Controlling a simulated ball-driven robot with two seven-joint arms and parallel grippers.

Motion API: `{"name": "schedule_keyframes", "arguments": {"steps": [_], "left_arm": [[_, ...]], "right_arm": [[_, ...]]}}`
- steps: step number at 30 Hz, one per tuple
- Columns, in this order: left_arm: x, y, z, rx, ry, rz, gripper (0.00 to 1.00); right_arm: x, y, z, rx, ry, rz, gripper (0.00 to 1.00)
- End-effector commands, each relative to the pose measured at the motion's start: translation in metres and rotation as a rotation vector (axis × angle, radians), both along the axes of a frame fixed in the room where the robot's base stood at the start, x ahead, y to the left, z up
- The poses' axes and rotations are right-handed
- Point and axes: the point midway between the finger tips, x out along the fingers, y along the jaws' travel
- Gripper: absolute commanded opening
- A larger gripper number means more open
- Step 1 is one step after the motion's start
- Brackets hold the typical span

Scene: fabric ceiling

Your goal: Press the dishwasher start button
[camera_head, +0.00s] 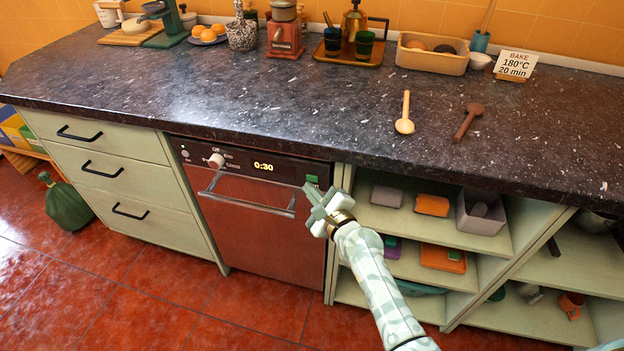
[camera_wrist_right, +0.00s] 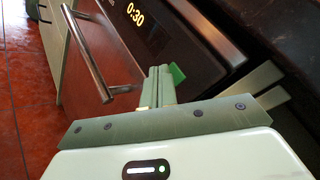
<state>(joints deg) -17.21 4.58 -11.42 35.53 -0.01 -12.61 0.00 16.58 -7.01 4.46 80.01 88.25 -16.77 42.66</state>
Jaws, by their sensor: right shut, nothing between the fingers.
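The dishwasher (camera_head: 262,238) has a reddish-brown front, a bar handle (camera_head: 245,204) and a dark control panel with a knob (camera_head: 216,160) and a display (camera_head: 264,167) reading 0:30. A green button (camera_head: 312,179) sits at the panel's right end. My right gripper (camera_head: 314,196) is shut and empty, just in front of and below this button. In the right wrist view, the closed fingers (camera_wrist_right: 161,72) point toward the panel and partly cover the green button (camera_wrist_right: 177,75). Whether they touch it cannot be told. My left gripper is not in view.
The dark countertop (camera_head: 300,110) overhangs the panel. The handle (camera_wrist_right: 92,55) sticks out left of my fingers. Open shelves (camera_head: 420,225) with sponges and boxes stand to the right, drawers (camera_head: 110,175) to the left.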

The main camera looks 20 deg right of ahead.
Motion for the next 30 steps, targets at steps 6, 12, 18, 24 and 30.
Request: {"name": "schedule_keyframes", "arguments": {"steps": [6,12,18,24,30], "left_arm": [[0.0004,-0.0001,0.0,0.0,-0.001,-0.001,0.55],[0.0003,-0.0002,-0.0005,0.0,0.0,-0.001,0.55],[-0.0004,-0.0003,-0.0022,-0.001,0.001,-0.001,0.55],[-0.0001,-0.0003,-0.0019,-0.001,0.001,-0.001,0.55],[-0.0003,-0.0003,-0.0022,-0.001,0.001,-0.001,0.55]], "right_arm": [[0.0,0.0,0.0,0.0,0.0,0.0,0.0],[0.0013,-0.0008,-0.0002,0.0,0.0,0.0,0.0],[0.0069,-0.0051,-0.0004,-0.001,0.0,0.0,0.0],[0.0073,-0.0053,0.0003,0.0,0.0,0.0,0.0],[0.0079,-0.0055,0.0002,0.0,0.0,0.0,0.0]]}}
